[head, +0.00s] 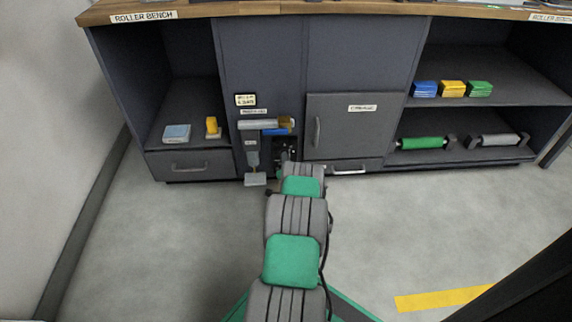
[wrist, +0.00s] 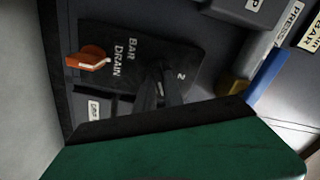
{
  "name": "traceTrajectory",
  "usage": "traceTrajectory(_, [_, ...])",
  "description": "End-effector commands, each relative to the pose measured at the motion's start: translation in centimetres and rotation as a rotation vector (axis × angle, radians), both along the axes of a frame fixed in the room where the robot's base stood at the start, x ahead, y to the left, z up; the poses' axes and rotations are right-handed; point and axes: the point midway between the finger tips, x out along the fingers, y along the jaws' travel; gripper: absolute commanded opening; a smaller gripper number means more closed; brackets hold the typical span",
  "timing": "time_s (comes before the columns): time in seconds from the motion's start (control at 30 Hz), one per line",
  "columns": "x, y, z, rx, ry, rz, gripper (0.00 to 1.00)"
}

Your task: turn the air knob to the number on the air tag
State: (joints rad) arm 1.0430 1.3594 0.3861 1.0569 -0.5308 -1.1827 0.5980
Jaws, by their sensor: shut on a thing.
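My gripper (wrist: 160,88) is shut at a black panel (wrist: 115,45) that reads "BAR" and "DRAIN". The thing between its dark fingers, seemingly the air knob, is mostly hidden, so its pointer cannot be read. A white "2" shows on the panel just right of the fingers. An orange lever (wrist: 88,57) stands at the panel's left in the wrist view. In the head view, my arm reaches the panel and hides much of it. A cream tag (head: 245,100) is above the panel; its text is too small to read. Part of a tag ending in "BAR" (wrist: 312,38) shows in the wrist view.
A grey cylinder unit (head: 258,124) with a blue part (head: 284,124) stands close beside my gripper. A grey cabinet door (head: 350,128) is to the right. Open shelves hold a green roller (head: 422,143) and coloured packs (head: 452,89). The floor around my arm is clear.

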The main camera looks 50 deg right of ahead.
Motion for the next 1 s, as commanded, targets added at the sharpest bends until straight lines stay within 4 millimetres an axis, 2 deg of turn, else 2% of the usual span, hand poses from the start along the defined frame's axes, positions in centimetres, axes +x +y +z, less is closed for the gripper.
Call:
traceTrajectory(0.03, [0.02, 0.03, -0.46, 0.029, -0.032, 0.001, 0.00])
traceTrajectory(0.5, [0.00, 0.02, -0.37, 0.261, -0.294, 0.001, 0.00])
traceTrajectory(1.0, [0.01, 0.01, -0.25, 0.326, -0.368, 0.001, 0.00])
